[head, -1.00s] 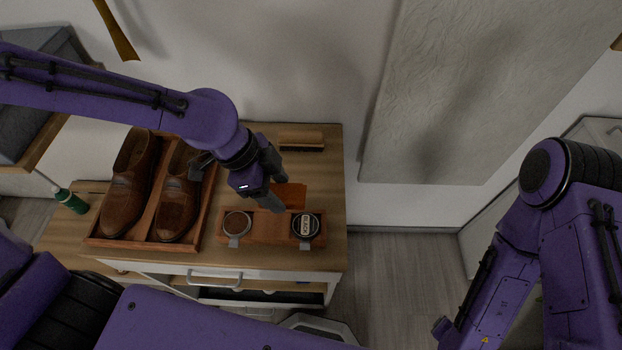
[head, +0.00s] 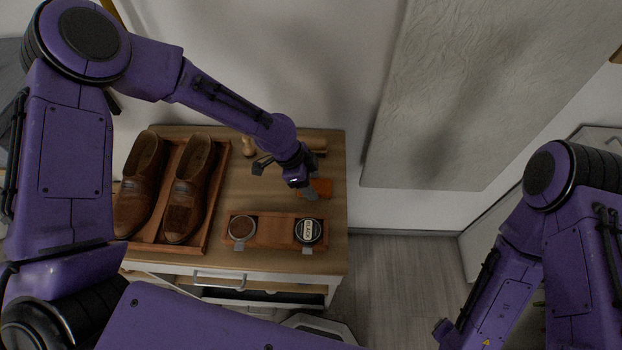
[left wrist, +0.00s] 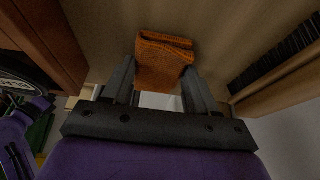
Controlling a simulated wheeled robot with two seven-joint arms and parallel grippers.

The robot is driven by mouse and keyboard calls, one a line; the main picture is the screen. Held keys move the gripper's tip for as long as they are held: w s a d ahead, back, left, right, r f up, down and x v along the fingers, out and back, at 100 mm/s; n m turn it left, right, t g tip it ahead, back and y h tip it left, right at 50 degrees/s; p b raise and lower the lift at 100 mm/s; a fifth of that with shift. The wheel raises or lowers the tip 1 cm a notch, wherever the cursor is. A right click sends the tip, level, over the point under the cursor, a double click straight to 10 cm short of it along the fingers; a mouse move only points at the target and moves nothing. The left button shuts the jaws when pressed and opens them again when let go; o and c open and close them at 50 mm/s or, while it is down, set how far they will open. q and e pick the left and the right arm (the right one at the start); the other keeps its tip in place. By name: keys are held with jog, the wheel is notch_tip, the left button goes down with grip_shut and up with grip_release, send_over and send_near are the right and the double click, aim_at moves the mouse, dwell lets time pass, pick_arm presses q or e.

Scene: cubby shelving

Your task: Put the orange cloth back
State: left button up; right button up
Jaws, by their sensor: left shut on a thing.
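The orange cloth (head: 320,186) is a small folded piece above the wooden top (head: 240,195), behind the tin tray. In the left wrist view the cloth (left wrist: 165,62) sits between both fingertips of my left gripper (left wrist: 158,88). My left gripper (head: 311,190) is shut on it. I cannot tell whether the cloth touches the surface below. The tin tray (head: 272,232) holds a brown polish tin (head: 241,228) at left and a dark labelled tin (head: 308,231) at right. My right arm stands at the right; its gripper does not show.
A pair of brown shoes (head: 188,190) stands in a wooden tray (head: 212,200) at left. A brush (head: 316,143) lies at the back, partly behind my arm; its dark bristles (left wrist: 275,62) show in the wrist view. A partly open drawer (head: 250,284) is below the top.

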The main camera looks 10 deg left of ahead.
pick_arm(q)
jog(key=o, duration=0.5)
jog(key=shift+f, duration=0.15)
jog(key=o, duration=0.4)
jog(key=shift+o, duration=0.2)
jog(key=shift+r, duration=0.3)
jog(key=b+v, duration=0.1)
jog(key=v, duration=1)
jog(key=shift+r+b, duration=0.4)
jog(key=shift+s+a, duration=0.1)
